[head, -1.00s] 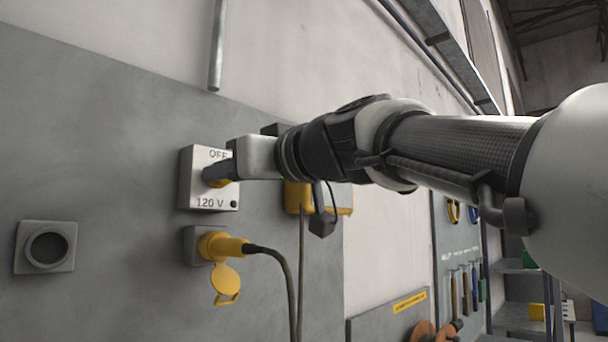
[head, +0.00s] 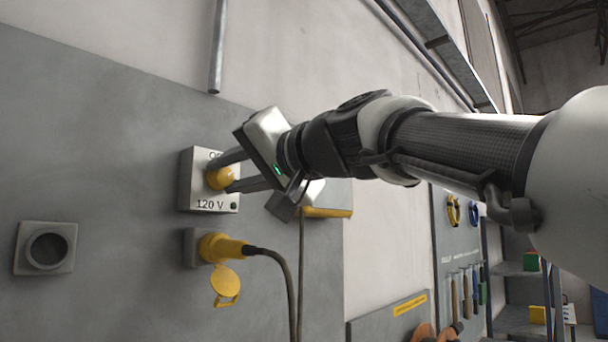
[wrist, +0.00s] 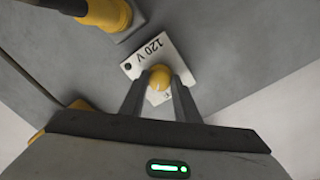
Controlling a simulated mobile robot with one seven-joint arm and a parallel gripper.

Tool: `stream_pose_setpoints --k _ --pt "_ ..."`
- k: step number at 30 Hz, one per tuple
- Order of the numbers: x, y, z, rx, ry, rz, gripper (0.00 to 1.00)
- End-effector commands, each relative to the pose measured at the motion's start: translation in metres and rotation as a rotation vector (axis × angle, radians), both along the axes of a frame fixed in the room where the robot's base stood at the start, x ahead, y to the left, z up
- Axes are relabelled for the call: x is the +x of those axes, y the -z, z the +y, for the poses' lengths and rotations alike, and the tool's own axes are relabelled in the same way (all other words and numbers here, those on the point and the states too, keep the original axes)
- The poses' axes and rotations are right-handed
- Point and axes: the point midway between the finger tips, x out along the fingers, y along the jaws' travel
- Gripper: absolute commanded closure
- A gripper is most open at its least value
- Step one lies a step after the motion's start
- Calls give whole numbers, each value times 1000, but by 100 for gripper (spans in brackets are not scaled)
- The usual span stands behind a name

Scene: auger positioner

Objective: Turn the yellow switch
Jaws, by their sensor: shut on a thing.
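The yellow switch (head: 220,178) is a round knob on a light grey box (head: 206,203) marked "120 V", with "OFF" partly hidden above it. The box is fixed to the grey wall panel. My gripper (head: 227,173) has one finger above and one below the knob, shut on it. In the wrist view the yellow switch (wrist: 160,78) sits between the two dark fingertips, and my gripper (wrist: 160,86) is rolled relative to the box.
A yellow plug (head: 222,246) with a dark cable and hanging cap sits just below the box. An empty round socket (head: 46,247) is at the lower left. A yellow-edged box (head: 328,200) is behind my gripper. Tools hang farther right.

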Motion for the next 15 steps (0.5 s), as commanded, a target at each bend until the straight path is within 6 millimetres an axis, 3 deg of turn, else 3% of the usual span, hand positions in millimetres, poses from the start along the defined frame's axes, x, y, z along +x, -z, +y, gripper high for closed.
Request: stream_pose_setpoints --k 15 --pt "1 -2 -1 298 1 346 94"
